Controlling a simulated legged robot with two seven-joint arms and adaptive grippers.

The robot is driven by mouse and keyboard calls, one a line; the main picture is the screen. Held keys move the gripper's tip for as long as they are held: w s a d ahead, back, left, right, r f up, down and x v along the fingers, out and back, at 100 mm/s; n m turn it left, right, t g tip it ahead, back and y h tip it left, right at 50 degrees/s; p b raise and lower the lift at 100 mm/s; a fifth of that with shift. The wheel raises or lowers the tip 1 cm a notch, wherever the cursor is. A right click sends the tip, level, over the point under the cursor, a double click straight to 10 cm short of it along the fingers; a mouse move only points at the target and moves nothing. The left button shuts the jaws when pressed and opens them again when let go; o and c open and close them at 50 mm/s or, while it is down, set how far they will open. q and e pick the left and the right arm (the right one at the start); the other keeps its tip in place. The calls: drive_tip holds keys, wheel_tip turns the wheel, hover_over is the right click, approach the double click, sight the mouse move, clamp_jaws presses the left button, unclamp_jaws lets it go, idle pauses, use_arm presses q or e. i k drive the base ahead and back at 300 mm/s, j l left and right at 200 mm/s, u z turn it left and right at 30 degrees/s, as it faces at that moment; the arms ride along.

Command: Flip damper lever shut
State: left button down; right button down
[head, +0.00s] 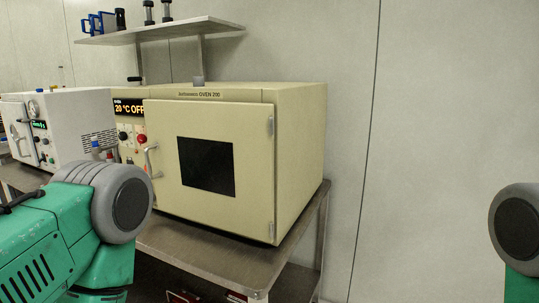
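The cream oven (290,120) stands on a metal bench with its dark-windowed door shut. Its display (129,108) reads 20 °C OFF. On its top are a small grey upright piece (198,81) and a small black handle-like piece (135,79); I cannot tell for sure which is the damper lever, or its setting. My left arm covers the lower left, in front of the bench, and my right arm shows only at the right edge. Neither gripper is visible.
A white instrument (78,128) stands left of the oven. A wall shelf (165,31) above holds blue frames and dark cylinders. The metal bench (225,255) has a bare front strip. The wall side right of the oven is open.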

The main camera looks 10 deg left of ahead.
sight(130, 79)
drive_tip(key=u, duration=0.45)
drive_tip(key=i+j, duration=0.2)
drive_tip(key=j, duration=0.15)
drive_tip(key=i+j, duration=0.15)
drive_tip(key=j, duration=0.25)
drive_tip(key=i+j, duration=0.2)
drive_tip(key=j, duration=0.15)
drive_tip(key=i+j, duration=0.15)
drive_tip(key=j, duration=0.25)
drive_tip(key=i+j, duration=0.2)
drive_tip(key=j, duration=0.15)
drive_tip(key=k+l+u, duration=0.1)
drive_tip(key=l+u, duration=0.25)
drive_tip(key=k+l+u, duration=0.1)
drive_tip(key=u, duration=0.25)
drive_tip(key=l, duration=0.1)
